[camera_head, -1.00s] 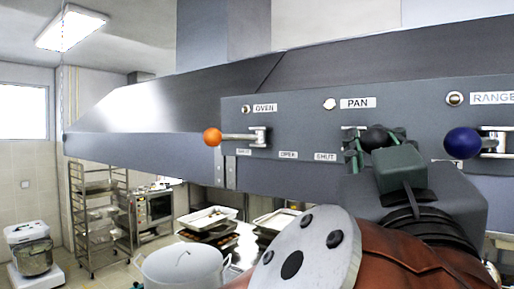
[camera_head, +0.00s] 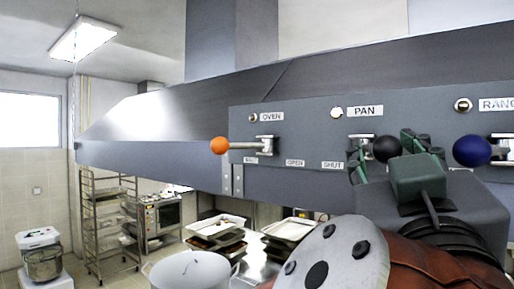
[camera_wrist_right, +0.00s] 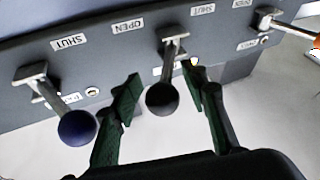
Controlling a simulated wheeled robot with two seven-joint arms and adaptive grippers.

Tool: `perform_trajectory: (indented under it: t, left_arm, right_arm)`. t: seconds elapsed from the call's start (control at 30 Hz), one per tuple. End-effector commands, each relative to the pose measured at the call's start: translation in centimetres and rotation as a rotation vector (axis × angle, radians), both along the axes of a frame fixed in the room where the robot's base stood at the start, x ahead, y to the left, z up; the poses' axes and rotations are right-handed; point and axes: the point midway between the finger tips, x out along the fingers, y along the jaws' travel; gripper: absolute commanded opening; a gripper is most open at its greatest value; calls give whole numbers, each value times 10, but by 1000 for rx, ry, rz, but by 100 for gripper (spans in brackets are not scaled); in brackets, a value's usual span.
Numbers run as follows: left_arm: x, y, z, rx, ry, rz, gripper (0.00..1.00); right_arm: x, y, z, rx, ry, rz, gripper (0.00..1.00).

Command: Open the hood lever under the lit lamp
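The PAN lever's black knob (camera_head: 387,149) sits on the hood panel below the PAN label (camera_head: 365,111). Its lamp glows in the right wrist view (camera_wrist_right: 194,62). The lever sticks outward, angled differently from the other two levers. My right gripper (camera_head: 385,160) is open, its green fingers on either side of the black knob. In the right wrist view the black knob (camera_wrist_right: 162,98) lies between the fingers, with gaps visible on both sides. The OPEN label (camera_wrist_right: 127,25) and a SHUT label (camera_wrist_right: 203,9) flank this lever. My left gripper is not in view.
The orange OVEN knob (camera_head: 219,145) points left, toward its SHUT label. The blue RANGE knob (camera_head: 472,150) is close to the right of my right gripper and also points left. A stockpot (camera_head: 188,270) and trays (camera_head: 215,227) stand below the hood.

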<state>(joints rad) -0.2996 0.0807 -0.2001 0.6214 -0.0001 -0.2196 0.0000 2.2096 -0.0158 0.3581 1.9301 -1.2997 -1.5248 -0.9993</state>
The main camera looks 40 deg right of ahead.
Motion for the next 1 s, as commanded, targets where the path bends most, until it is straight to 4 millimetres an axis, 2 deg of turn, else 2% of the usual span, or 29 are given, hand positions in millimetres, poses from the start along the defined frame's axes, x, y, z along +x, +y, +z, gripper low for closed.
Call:
perform_trajectory:
  t: [0.27, 0.37, 0.8, 1.0]
  left_arm:
    - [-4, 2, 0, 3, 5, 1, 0]
    - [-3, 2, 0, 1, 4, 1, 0]
    - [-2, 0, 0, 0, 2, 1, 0]
    - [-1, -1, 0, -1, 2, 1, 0]
  right_arm:
    - [1, 1, 1, -1, 2, 2, 42]
    - [1, 1, 7, -1, 4, 0, 42]
    - [1, 2, 83, -2, 3, -1, 42]
    - [2, 2, 98, -2, 3, 0, 42]
